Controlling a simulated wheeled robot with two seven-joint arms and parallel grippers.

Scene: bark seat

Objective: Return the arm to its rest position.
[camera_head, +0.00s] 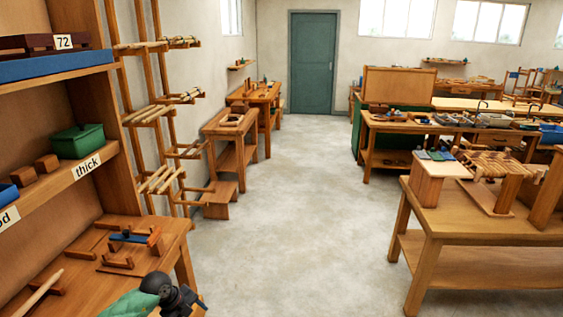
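My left arm shows at the bottom edge, left of centre, over the front right corner of the wooden workbench (75,262). Its green and dark parts come in from the lower left. The dark end of the arm, with my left gripper (182,302), is partly cut off by the picture's bottom edge. Its fingers are not clear, so I cannot tell whether it is open or shut or holds anything. My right gripper is not in view.
A shelf unit with a green box (77,141) and a "thick" label (87,167) stands above the left bench. A wooden table (480,215) with a woven seat frame (497,166) stands at right. The floor (290,200) between is clear to the green door (312,62).

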